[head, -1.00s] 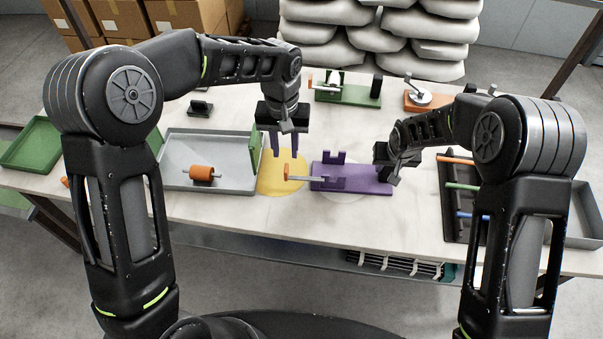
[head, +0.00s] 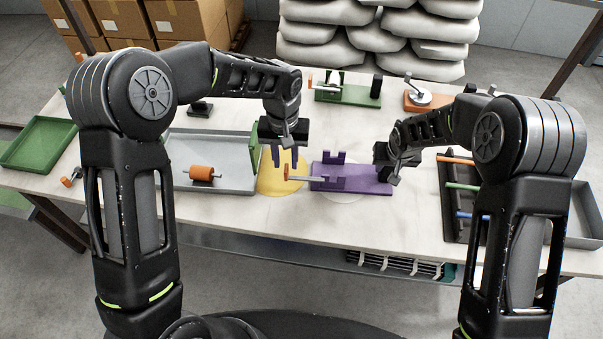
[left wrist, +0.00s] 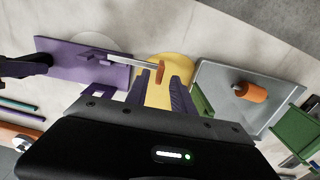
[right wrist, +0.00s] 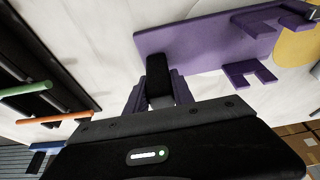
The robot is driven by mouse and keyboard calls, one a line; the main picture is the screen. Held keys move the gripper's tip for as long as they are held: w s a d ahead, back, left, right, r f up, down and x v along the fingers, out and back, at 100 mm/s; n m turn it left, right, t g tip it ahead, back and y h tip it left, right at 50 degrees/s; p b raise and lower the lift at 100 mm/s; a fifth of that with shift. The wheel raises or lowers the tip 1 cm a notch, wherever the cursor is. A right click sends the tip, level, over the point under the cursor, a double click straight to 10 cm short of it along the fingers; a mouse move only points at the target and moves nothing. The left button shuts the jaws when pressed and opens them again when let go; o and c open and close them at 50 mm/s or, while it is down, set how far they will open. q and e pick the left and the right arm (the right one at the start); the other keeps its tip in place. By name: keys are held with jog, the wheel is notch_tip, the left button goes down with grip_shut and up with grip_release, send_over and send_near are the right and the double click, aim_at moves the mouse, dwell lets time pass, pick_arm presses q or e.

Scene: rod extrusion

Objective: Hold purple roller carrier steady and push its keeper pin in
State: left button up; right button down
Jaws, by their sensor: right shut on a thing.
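The purple roller carrier (head: 350,183) lies flat on the table with two upright notched brackets; it also shows in the left wrist view (left wrist: 62,62) and right wrist view (right wrist: 190,45). Its keeper pin (head: 305,180) has a steel shaft running into the carrier and an orange head (left wrist: 160,72) sticking out left. My left gripper (head: 284,161) is open and empty, pointing down, its fingertips near the orange head; contact cannot be told. My right gripper (head: 390,172) is shut on the carrier's black post (right wrist: 158,72) at its right end.
A yellow disc (head: 272,187) lies under the pin's head. A grey tray (head: 235,187) with an orange roller (head: 202,173) is to the left. A rack with coloured rods (head: 462,187) stands right. A green fixture (head: 350,95) is at the back.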

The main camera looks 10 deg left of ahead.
aim_at(288, 168)
pick_arm(q)
jog(key=shift+f, duration=1.9)
grip_shut()
jog(key=shift+d, duration=0.25)
jog(key=shift+w+d, duration=0.2)
jog(key=shift+d, duration=1.9)
pick_arm(e)
jog(key=shift+a, duration=0.1)
pick_arm(q)
jog(key=shift+c, duration=2.1)
grip_release()
jog(key=shift+d, duration=0.15)
jog(key=o, duration=0.5)
